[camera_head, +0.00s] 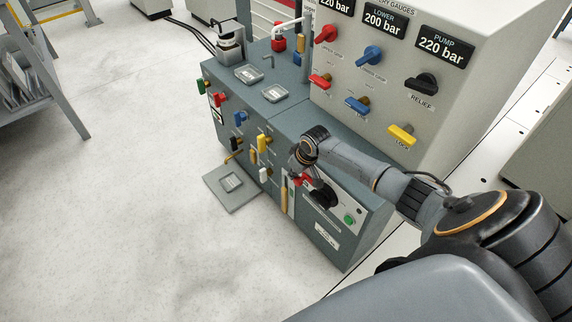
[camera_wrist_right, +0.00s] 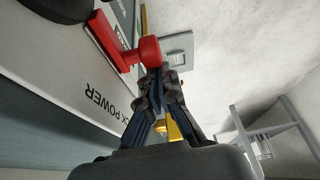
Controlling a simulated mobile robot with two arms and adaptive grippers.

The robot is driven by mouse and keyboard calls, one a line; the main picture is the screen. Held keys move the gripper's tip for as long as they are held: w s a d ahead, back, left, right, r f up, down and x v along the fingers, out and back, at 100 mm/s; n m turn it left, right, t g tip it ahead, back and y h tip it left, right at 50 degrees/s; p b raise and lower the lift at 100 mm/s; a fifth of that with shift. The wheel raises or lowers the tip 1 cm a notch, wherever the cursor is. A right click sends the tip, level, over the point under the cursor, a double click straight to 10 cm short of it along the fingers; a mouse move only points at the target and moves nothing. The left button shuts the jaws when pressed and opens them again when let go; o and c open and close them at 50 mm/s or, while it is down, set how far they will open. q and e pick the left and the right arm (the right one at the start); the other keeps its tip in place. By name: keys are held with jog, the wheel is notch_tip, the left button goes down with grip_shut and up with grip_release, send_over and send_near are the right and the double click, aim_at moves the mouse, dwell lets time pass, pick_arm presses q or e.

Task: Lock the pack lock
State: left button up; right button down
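A yellow lever (camera_head: 402,135) sits above the word LOCK on the upper gauge panel. In the right wrist view, a red handle with a rounded knob (camera_wrist_right: 147,50) stands out from a pale panel whose lettering ends in "K POWER". A small red part (camera_head: 303,179) also shows by my gripper in the head view. My right gripper (camera_wrist_right: 164,77) has its fingertips drawn together just beside the red knob; whether they touch it is unclear. In the head view my right wrist partly hides that spot on the lower front panel. My left gripper is not in view.
A black round knob (camera_head: 323,197) and a green button (camera_head: 349,218) are on the lower front panel. Several coloured levers line the cabinet front (camera_head: 225,125).

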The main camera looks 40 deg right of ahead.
jog(key=shift+s, duration=0.15)
jog(key=v, duration=1.2)
dwell(0.3)
